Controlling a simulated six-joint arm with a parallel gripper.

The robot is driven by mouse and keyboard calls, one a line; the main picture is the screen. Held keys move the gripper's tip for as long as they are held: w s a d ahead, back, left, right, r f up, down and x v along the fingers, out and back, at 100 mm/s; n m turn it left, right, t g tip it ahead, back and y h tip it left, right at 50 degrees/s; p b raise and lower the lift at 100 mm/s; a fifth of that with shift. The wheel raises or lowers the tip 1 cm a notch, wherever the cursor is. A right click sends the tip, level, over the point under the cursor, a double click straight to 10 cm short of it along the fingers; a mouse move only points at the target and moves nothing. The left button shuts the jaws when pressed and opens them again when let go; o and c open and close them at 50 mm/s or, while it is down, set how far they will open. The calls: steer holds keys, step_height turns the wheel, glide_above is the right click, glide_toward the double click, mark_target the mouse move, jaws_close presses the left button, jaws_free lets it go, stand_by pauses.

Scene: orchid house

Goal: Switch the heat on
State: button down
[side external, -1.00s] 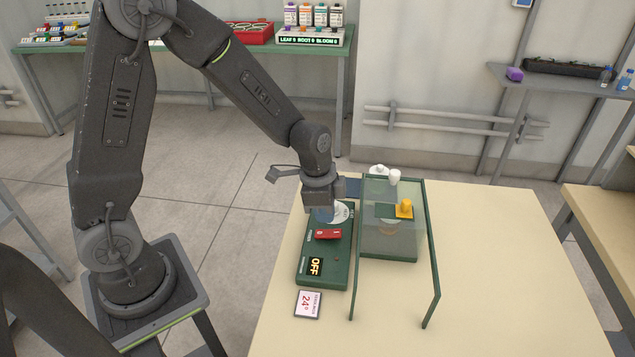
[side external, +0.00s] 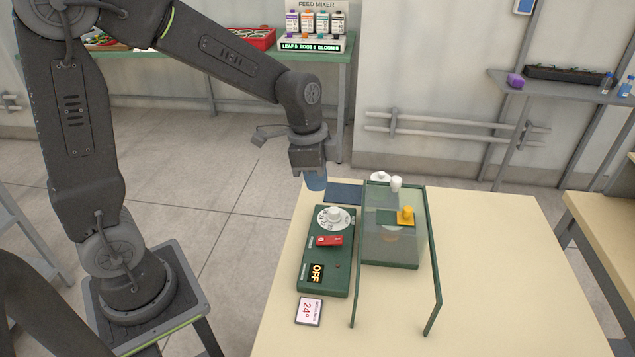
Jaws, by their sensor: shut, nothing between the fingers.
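The green control box (side external: 343,277) lies on the cream table. It carries a white dial with a knob (side external: 334,214), a red rocker switch (side external: 329,240) marked 0 and I, and a display (side external: 316,273) reading OFF. A small dark red lamp sits near the display. A card (side external: 309,311) reading 24° lies at the box's near end. My gripper (side external: 316,184) is shut and empty, in the air above and beyond the far end of the box, apart from the dial and switch. Its fingertips are small and bluish in this view.
White pieces (side external: 396,184) and a dark blue mat (side external: 344,194) lie at the far side. The table's right half is clear.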

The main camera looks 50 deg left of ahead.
mark_target(337, 239)
steer(key=shift+w+d, duration=0.4)
steer(key=shift+w, duration=0.1)
steer(key=f, duration=0.4)
steer(key=w+d+f, duration=0.1)
steer(key=f, duration=0.4)
steer(key=w+d+f, duration=0.1)
steer(key=f, duration=0.3)
steer(key=shift+f, duration=0.3)
steer(key=shift+d+f, duration=0.1)
steer(key=shift+f, duration=0.2)
